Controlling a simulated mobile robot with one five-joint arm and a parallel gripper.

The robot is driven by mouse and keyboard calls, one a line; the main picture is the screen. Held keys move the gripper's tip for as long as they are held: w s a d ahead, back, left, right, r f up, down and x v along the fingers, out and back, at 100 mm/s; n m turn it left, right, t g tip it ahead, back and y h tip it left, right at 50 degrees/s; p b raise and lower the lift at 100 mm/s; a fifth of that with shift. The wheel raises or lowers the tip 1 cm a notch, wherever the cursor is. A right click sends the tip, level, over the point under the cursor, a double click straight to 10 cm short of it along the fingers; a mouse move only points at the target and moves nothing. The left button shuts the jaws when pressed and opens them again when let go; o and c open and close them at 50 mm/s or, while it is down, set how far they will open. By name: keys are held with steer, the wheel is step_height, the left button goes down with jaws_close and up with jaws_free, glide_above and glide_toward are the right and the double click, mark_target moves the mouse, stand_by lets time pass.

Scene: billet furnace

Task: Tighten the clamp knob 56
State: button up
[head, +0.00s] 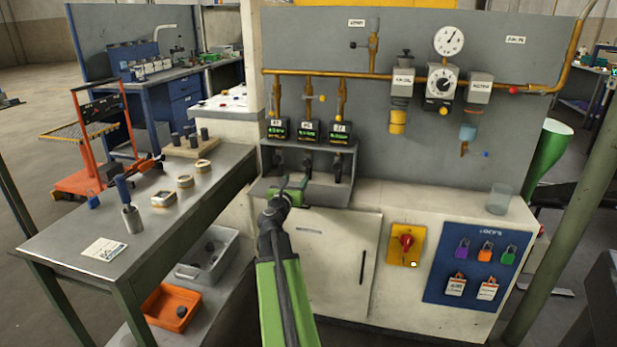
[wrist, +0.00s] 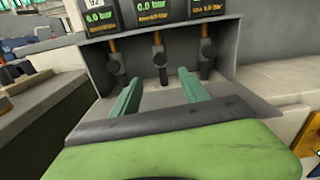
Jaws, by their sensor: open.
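Three dark clamp knobs hang in a row inside a grey recess, each on a brass stem under a digital display: left (wrist: 116,68), middle (wrist: 160,62) and right (wrist: 206,60) in the wrist view. In the wrist view the left display's small label seems to read 92. I cannot clearly read 56 on any label, so I cannot tell which knob it marks. My gripper (head: 293,184) is in front of the recess in the head view. In the wrist view its two green fingers (wrist: 158,80) are apart and empty, pointing at the middle knob without visible contact.
The recess has side walls and a grey front ledge (head: 325,194) close to my gripper. A steel table (head: 140,228) stands to the left with rings and a blue-handled tool. A red switch (head: 406,244) and a lock board (head: 470,266) are at the lower right.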

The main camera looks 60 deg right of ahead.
mark_target(308, 159)
steer(key=shift+w+d+r, duration=0.1)
steer(key=shift+d, duration=0.2)
steer(key=x, duration=1.7)
steer(key=shift+a, duration=0.1)
